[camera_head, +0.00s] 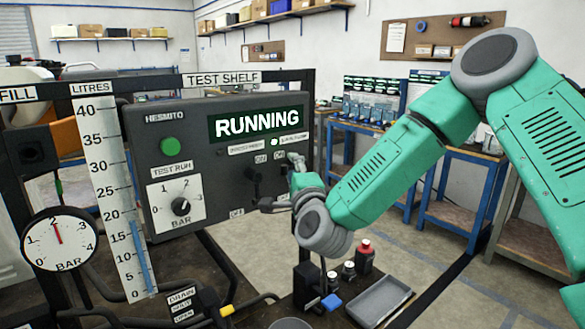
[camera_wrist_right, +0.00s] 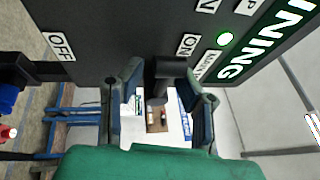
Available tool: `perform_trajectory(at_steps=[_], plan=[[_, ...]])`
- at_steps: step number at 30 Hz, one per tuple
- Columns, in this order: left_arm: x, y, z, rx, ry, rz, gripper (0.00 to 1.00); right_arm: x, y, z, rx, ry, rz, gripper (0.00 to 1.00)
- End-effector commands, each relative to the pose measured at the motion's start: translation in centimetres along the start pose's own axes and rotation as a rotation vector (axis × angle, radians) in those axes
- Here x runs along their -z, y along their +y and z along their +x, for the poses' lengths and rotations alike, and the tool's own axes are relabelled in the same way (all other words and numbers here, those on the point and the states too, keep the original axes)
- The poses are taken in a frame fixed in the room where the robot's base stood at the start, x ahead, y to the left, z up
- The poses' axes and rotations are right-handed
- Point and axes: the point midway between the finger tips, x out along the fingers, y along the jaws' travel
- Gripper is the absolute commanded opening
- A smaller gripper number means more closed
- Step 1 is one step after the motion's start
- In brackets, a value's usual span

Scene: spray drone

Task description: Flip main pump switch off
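The dark control panel (camera_head: 225,165) stands at the centre of the head view with a lit RUNNING display (camera_head: 258,123). A green lamp (camera_head: 274,142) glows above the switches, and it also shows in the wrist view (camera_wrist_right: 224,39). My right gripper (camera_head: 279,182) is at the panel's right-hand switch. In the wrist view, the dark switch lever (camera_wrist_right: 166,70) sits near the ON label (camera_wrist_right: 187,45), between the two fingers of the right gripper (camera_wrist_right: 165,84). The fingers are apart on either side; firm contact is not clear. The OFF label (camera_wrist_right: 59,46) is farther left. My left gripper is not in view.
Another lever (camera_head: 256,178) is just left of my right gripper in the head view. A grey tray (camera_head: 380,300) and small bottles (camera_head: 364,257) stand below the right arm.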

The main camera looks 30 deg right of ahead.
Motion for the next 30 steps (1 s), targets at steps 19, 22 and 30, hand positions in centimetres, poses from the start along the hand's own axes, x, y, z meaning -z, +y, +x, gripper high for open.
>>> perform_trajectory(at_steps=[19, 22, 30], plan=[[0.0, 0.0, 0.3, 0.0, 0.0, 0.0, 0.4, 0.0, 0.2, -0.1, 0.004, -0.003, -0.016, 0.0], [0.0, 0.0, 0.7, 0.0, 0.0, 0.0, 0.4, 0.1, 0.4, -0.1, 0.015, -0.009, -0.042, 0.0], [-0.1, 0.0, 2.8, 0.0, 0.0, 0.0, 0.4, 0.2, 1.2, -0.3, 0.079, -0.043, -0.2, 0.0]])
